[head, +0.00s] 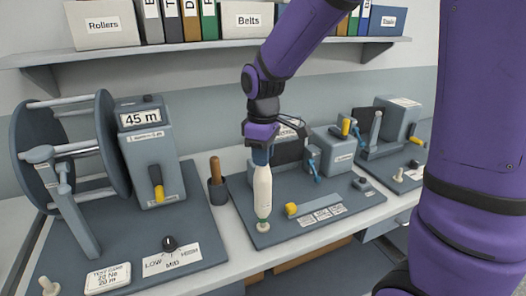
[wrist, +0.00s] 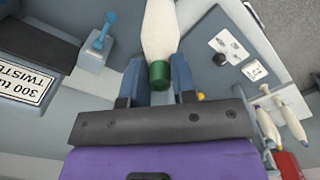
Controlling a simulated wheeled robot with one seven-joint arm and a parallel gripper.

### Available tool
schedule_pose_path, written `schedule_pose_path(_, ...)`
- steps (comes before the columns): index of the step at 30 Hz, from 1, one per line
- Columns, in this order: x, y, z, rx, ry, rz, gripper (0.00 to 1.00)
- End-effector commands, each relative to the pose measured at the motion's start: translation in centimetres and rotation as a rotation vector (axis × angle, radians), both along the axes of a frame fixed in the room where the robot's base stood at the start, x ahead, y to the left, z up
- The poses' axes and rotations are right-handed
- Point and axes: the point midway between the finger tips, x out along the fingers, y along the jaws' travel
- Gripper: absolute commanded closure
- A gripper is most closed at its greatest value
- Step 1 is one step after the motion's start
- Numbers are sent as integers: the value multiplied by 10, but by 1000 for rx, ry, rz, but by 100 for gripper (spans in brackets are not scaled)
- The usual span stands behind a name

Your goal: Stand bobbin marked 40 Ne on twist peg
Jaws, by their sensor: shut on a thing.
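My gripper (head: 261,158) is shut on a white bobbin (head: 263,190) near its upper end. The bobbin hangs roughly upright, its lower tip just over a pale round peg foot (head: 263,228) at the front left of the middle device's base. I cannot tell whether the tip is on the peg or just above it. In the wrist view my gripper (wrist: 160,80) has a finger on each side of the bobbin (wrist: 160,30), whose green end (wrist: 160,75) faces the palm. No count marking on the bobbin is readable.
A yarn reel machine (head: 160,165) marked 45 m stands left. A brown-handled tool (head: 215,170) stands in a holder beside the middle base (head: 315,235). A yellow knob (head: 291,209) is right of the bobbin. Other bobbins (wrist: 268,125) lie at right in the wrist view.

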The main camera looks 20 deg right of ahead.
Motion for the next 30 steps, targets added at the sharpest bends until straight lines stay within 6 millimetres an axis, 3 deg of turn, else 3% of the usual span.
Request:
schedule_pose_path(27, 0, 0, -24, 0, 0, 0, 100)
schedule_pose_path(28, 0, 0, -23, 0, 0, 0, 68)
schedule_pose_path(30, 0, 0, -23, 0, 0, 0, 51)
